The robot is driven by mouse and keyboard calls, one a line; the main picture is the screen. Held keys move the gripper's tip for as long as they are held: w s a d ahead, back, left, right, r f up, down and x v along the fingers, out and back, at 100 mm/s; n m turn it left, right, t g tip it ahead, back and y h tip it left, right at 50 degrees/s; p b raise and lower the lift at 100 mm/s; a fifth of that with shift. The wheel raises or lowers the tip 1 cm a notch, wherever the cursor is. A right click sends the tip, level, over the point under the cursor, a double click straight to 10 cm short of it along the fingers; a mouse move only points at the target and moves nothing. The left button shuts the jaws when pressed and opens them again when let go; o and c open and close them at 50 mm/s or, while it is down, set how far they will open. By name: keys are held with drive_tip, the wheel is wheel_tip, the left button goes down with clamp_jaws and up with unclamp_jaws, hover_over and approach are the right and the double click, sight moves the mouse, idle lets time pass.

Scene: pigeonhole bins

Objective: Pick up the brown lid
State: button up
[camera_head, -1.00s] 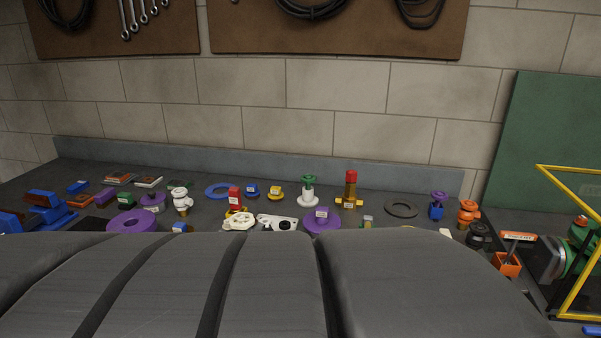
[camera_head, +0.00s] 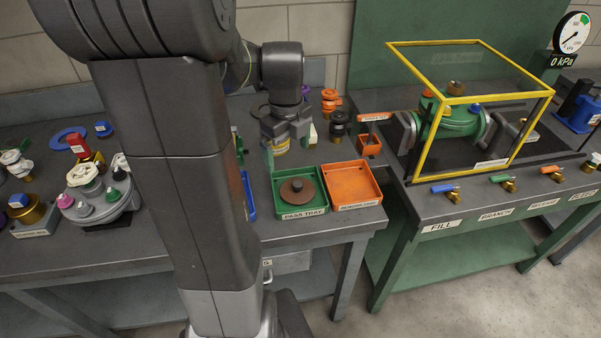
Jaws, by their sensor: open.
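The brown lid (camera_head: 297,190) is a flat round disc with a small dark knob on top. It lies inside the green tray (camera_head: 304,214) labelled PASS TRAY, near the right end of the grey bench. My gripper (camera_head: 289,147) points down over the bench, behind the tray and above it in the picture. It is open and apart from the lid. A small yellow and white labelled thing (camera_head: 281,145) shows between or behind its fingers; I cannot tell which.
An orange tray (camera_head: 353,184) stands right of the green one and looks empty. An orange box (camera_head: 369,146) and dark fitting (camera_head: 339,124) stand behind. A yellow-framed clear case (camera_head: 416,157) covers a green vessel at right. Several fittings crowd the bench left of my arm.

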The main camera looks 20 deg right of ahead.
sight(298, 183)
drive_tip(key=d+f+m, duration=0.1)
drive_tip(key=f, duration=0.3)
drive_tip(key=f+p, duration=0.1)
drive_tip(key=f, duration=0.4)
drive_tip(key=d+f+m, duration=0.1)
drive_tip(key=f, duration=0.3)
drive_tip(key=shift+w+d+f+m, duration=0.3)
drive_tip(key=shift+w+d+f, duration=0.05)
